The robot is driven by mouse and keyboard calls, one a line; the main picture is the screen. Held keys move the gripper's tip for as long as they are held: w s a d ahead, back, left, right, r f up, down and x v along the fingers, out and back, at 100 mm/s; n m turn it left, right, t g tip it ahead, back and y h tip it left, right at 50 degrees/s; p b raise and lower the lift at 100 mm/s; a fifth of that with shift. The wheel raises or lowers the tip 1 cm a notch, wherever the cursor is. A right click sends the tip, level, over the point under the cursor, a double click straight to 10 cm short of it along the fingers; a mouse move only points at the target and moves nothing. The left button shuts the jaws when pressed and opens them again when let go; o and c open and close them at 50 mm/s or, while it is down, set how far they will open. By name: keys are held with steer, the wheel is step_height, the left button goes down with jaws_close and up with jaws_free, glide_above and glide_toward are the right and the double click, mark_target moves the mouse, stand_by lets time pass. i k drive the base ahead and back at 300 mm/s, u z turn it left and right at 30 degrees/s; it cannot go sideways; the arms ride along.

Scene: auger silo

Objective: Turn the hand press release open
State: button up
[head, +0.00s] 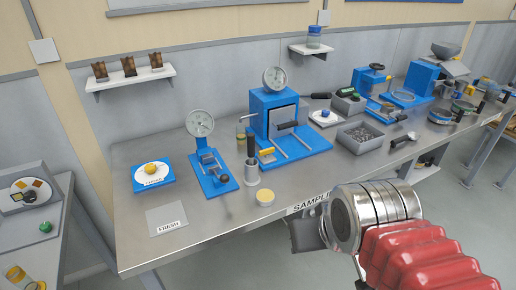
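A blue press-like unit (262,103) with a round dial gauge (275,79) on top stands mid-bench against the back. My gripper (304,234) is in front of the bench edge, apart from both units. My wrist and red sleeve hide much of it; its opening is unclear.
A metal cup (251,174) and a yellow-topped round tin (265,198) stand between my gripper and the units. A FRESH card (167,219) and a blue plate (153,174) lie left. A grey tray (361,136) of small parts is right. The front bench middle is mostly clear.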

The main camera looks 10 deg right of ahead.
mark_target(266, 153)
steer(key=z, duration=0.05)
steer(key=i, duration=1)
steer(key=u, duration=0.1)
